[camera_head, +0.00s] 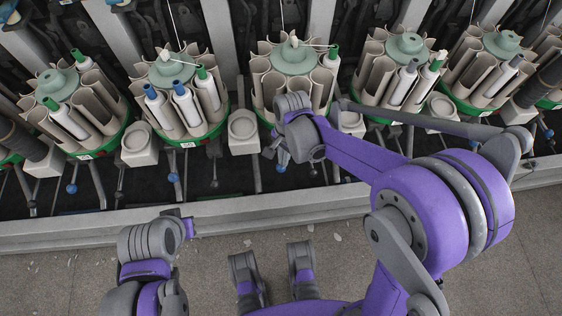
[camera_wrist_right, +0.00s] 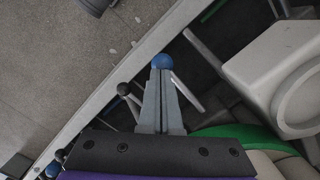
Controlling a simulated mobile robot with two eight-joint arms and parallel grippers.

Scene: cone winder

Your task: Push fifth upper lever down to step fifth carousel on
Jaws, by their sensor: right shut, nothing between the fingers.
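A row of carousels with cream tubes and green rims runs across the head view; the middle one (camera_head: 292,88) is behind my right wrist. My right gripper (camera_head: 281,156) points down in front of that carousel. In the right wrist view, the shut, empty fingers (camera_wrist_right: 160,98) reach up to a blue ball-tipped lever (camera_wrist_right: 162,62). The ball sits right at the fingertips; I cannot tell whether they touch. A black-knobbed lever (camera_wrist_right: 124,89) stands left of the fingers. Which carousel counts as the fifth is unclear. My left gripper (camera_head: 187,228) is low at the left, its fingers indistinct.
More ball-tipped levers (camera_head: 174,178) stick out below the neighbouring carousels. Pale square cups (camera_head: 243,132) sit between the carousels. A grey machine rail (camera_head: 90,232) runs along the front, with free concrete floor (camera_head: 50,285) before it. A pale housing (camera_wrist_right: 270,70) is right of the fingers.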

